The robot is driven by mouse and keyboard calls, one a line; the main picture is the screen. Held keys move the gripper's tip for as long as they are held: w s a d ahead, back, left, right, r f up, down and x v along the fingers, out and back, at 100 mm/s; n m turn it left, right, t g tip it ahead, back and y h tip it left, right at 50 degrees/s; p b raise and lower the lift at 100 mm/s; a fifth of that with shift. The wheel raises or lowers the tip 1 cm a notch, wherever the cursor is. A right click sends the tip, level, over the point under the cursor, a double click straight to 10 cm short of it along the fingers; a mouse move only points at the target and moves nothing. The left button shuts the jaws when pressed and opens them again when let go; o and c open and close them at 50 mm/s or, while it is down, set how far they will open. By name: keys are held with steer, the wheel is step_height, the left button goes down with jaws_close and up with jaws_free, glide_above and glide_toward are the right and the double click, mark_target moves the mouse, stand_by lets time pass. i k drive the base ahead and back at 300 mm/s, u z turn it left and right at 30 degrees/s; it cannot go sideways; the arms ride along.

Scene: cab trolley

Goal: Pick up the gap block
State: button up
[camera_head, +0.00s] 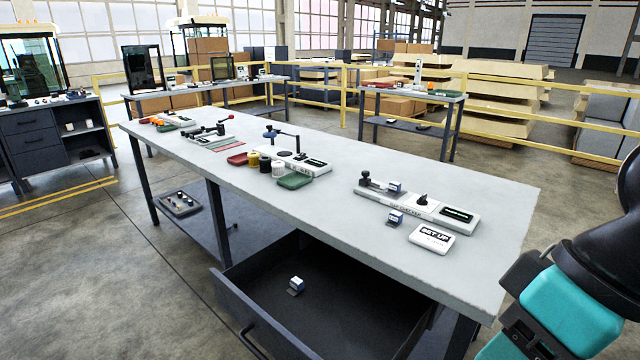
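Three small blue-and-white blocks with grey bases show, and I cannot tell which is the gap block. One block (296,284) lies in the open drawer (240,316) under the workbench. Another block (396,217) sits on the bench top in front of a long grey gauge fixture (400,201). A third block (395,187) is on that fixture, beside its dark clamp. My dark and teal arm shows at the lower right, apart from all three blocks. My gripper's fingers are not in view.
A white "SET UP" card (432,238) lies right of the bench-top block. A second fixture with a lever (290,160), several small pots and a green tray (294,181) stand farther left. The bench's right end is clear. The open drawer juts out in front.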

mark_target(395, 187)
steer(key=u, duration=0.4)
steer(key=i, duration=1.1)
steer(key=z, duration=0.15)
